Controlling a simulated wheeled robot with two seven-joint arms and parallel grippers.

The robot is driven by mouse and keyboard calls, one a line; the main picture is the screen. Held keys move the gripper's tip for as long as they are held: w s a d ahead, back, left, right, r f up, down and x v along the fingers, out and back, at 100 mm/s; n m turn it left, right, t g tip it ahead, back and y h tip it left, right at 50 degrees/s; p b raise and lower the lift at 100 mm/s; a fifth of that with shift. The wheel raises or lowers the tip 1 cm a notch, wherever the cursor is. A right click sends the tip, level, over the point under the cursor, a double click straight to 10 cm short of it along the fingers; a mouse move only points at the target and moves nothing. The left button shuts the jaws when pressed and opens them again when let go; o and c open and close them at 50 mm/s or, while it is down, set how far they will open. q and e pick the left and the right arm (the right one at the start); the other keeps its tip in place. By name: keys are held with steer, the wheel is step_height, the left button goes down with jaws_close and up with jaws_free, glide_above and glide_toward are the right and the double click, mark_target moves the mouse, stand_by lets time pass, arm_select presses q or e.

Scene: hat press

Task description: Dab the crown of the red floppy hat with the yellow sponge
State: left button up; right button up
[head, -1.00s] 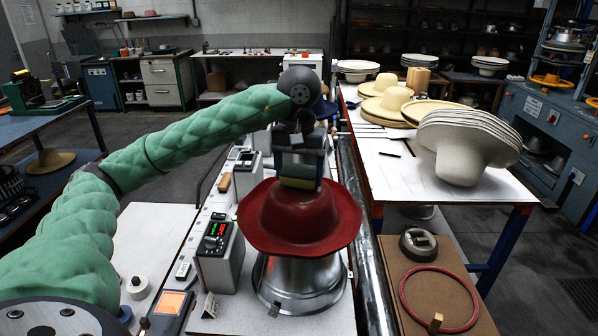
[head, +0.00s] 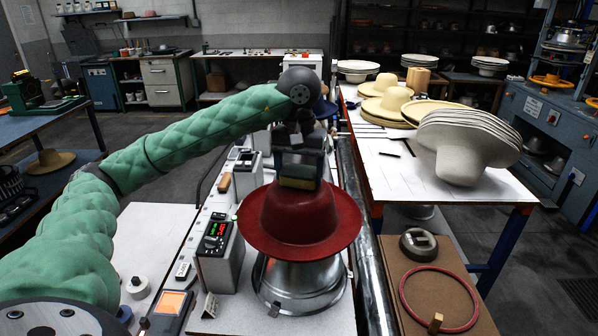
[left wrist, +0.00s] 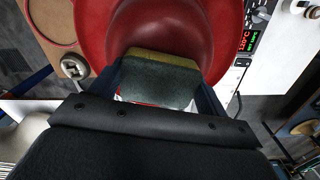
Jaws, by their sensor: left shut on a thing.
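The red floppy hat (head: 303,222) sits on a shiny metal hat form (head: 300,282), brim spread around it. My left gripper (head: 300,172) is above the crown, pointing down, shut on the yellow sponge (head: 298,184). The sponge has a dark green-grey layer and a yellow layer. In the left wrist view the sponge (left wrist: 160,80) sits between the fingers, its yellow edge against the red hat (left wrist: 170,22). The sponge is at the crown's top; whether it presses on it is hard to tell. The gripper hides part of the crown. My right gripper is not in view.
A controller box with a lit display (head: 217,250) stands close left of the hat. A dark pipe (head: 362,230) runs along the right. Beyond it, a white table (head: 390,175) holds pale hats (head: 465,145). A red ring (head: 440,298) lies on a brown board at lower right.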

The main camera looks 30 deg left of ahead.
arm_select(q)
steer(key=shift+f+b, duration=0.45)
stand_by(0.8)
steer(key=shift+f+b, duration=0.1)
steer(key=shift+b, duration=0.35)
stand_by(1.6)
stand_by(0.5)
steer(key=shift+r+p, duration=0.65)
steer(key=shift+r, duration=0.75)
steer(key=shift+r+p, duration=1.6)
steer(key=shift+r, duration=0.6)
steer(key=shift+f, duration=0.1)
